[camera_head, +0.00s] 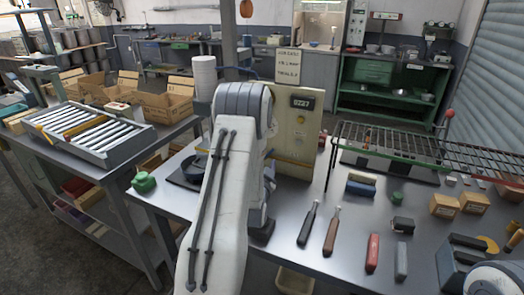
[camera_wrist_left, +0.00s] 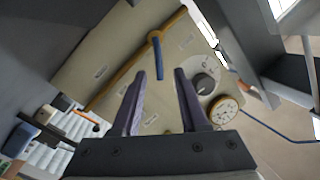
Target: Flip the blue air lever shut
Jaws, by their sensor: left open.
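In the head view the cream machine (camera_head: 298,135) with a number display stands behind my left arm, which hides the lever and most of the gripper.
In the wrist view a dark knob (camera_wrist_left: 203,84) and a round gauge (camera_wrist_left: 224,111) sit right of the fingers. On the table are a green pot (camera_head: 143,182), screwdriver-like tools (camera_head: 331,232) and a wire rack (camera_head: 400,146). Part of my right arm shows at bottom right.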

